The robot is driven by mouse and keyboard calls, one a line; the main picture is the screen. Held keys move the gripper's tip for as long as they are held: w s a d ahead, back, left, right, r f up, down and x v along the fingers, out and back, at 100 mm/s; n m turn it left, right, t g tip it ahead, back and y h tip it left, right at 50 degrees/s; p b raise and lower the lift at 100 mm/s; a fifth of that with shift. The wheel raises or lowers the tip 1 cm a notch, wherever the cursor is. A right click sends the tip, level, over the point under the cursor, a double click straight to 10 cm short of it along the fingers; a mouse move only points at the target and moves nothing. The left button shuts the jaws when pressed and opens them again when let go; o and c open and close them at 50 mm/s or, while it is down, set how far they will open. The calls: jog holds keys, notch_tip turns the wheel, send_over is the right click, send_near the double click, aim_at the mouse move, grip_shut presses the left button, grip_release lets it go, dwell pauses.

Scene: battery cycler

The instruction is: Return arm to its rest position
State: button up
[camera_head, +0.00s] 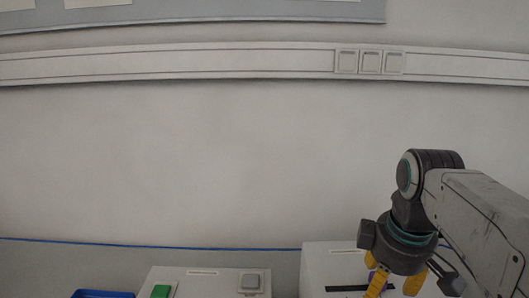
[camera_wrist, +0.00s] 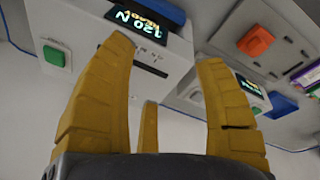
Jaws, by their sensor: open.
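My gripper (camera_head: 396,284) is at the lower right of the head view, with yellow fingers pointing down in front of a white box (camera_head: 312,268). In the wrist view my gripper (camera_wrist: 163,62) shows its yellow fingers spread apart, with nothing held between them. My arm reaches in from the right edge of the head view. The lower ends of the fingers are cut off there.
In the wrist view, a white device with a lit display (camera_wrist: 140,22) and a green button (camera_wrist: 54,56) stands beyond the fingers. An orange button (camera_wrist: 256,41) is on a grey panel. A white box (camera_head: 205,284) with green and grey buttons stands lower left of the gripper.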

jog(key=s+a+f+m+t, duration=0.2)
jog(key=s+f+m, duration=0.6)
jog(key=s, duration=0.5)
jog(key=shift+s+a+f, duration=0.15)
jog(key=shift+a+f, duration=0.45)
jog(key=shift+f, duration=0.1)
jog(key=shift+c, duration=0.2)
dwell(2.0)
